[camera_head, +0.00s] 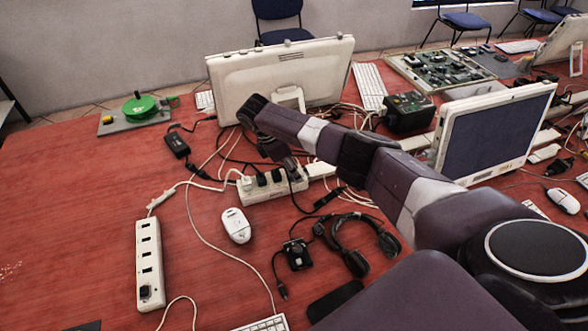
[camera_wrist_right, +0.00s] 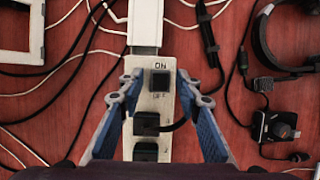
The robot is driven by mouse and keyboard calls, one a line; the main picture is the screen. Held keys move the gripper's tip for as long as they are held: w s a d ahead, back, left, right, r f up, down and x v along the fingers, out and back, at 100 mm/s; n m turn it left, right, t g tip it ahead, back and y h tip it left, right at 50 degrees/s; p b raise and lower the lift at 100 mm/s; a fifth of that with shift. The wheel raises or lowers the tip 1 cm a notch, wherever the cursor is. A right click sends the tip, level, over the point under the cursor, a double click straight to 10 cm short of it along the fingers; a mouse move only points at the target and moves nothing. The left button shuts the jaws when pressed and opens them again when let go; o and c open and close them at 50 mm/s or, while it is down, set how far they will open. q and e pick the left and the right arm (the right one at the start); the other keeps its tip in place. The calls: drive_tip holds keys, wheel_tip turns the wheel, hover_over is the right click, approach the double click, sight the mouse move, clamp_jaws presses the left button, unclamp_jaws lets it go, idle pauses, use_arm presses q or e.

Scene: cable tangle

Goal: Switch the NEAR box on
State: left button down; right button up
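A white power strip (camera_head: 262,193) with dark plugs and cables lies mid-table behind the mouse. My right gripper (camera_head: 286,160) is over this strip. In the wrist view its blue-padded fingers (camera_wrist_right: 161,90) are apart, one each side of the switch, with nothing between them gripped. A second white strip (camera_head: 149,248) lies at the front left, with a dark piece at its near end. My left gripper is not in view.
A white mouse (camera_head: 236,225), a small black device (camera_head: 297,254) and a black headset (camera_head: 354,262) lie in front. A monitor (camera_head: 280,75) stands behind, another screen (camera_head: 494,132) at right. Loose cables surround the strip. The red table is fairly clear at far left.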

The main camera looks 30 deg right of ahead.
clamp_jaws()
drive_tip(key=shift+s+d+r+y+p, duration=0.2)
drive_tip(key=shift+y+p, duration=0.5)
drive_tip(key=shift+p, duration=0.4)
drive_tip(key=shift+d+f+t+y+p, duration=0.2)
drive_tip(key=shift+t+y+p, duration=0.15)
drive_tip(key=shift+y, duration=0.25)
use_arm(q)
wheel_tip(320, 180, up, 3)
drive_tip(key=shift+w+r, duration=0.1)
use_arm(e)
drive_tip(key=shift+d+y, duration=0.1)
drive_tip(key=shift+y, duration=0.4)
drive_tip(key=shift+w, duration=0.1)
unclamp_jaws()
